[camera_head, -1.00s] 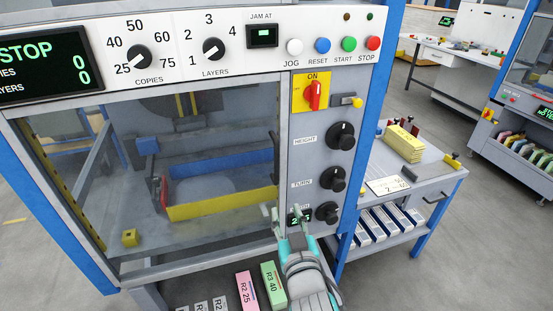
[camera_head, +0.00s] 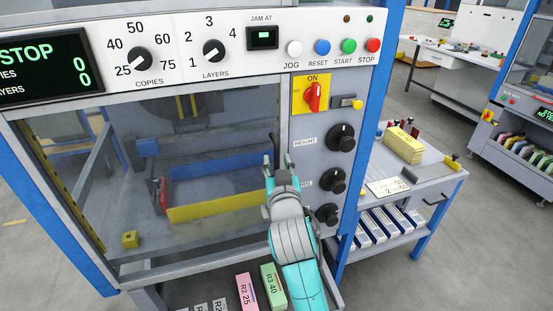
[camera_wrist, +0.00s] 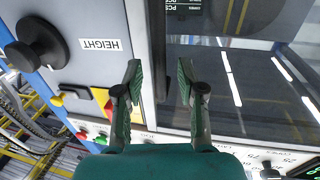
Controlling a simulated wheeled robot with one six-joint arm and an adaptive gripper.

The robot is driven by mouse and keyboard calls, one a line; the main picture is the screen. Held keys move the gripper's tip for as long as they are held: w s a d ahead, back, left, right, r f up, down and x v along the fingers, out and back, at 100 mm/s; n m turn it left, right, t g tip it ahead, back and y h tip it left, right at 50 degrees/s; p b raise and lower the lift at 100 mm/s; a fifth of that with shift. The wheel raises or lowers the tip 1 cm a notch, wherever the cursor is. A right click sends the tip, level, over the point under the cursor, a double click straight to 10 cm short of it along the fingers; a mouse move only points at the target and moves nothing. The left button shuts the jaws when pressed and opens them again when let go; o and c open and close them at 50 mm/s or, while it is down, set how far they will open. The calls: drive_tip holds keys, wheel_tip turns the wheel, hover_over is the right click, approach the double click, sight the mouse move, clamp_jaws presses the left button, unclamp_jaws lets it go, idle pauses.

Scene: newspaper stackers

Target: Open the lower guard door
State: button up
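The lower guard door (camera_head: 200,120) is a clear panel in a grey frame on the front of the stacker, and it looks closed. My gripper (camera_head: 277,165) is in front of the door's right edge, left of the control knobs. In the wrist view, which shows the panel upside down, my gripper (camera_wrist: 160,80) is open with its two green-grey fingers apart. A dark upright bar (camera_wrist: 157,50), which looks like the door's handle, appears between the fingers. I cannot tell whether they touch it.
Right of the door are a red switch on yellow (camera_head: 314,94) and black knobs (camera_head: 341,137). Above is the control panel (camera_head: 180,50), showing STOP. A side table (camera_head: 440,172) with a yellow stack stands at right. Coloured bundles (camera_head: 273,287) lie below the door.

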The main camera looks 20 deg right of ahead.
drive_tip(key=shift+w+d, duration=0.2)
drive_tip(key=shift+w, duration=0.85)
clamp_jaws()
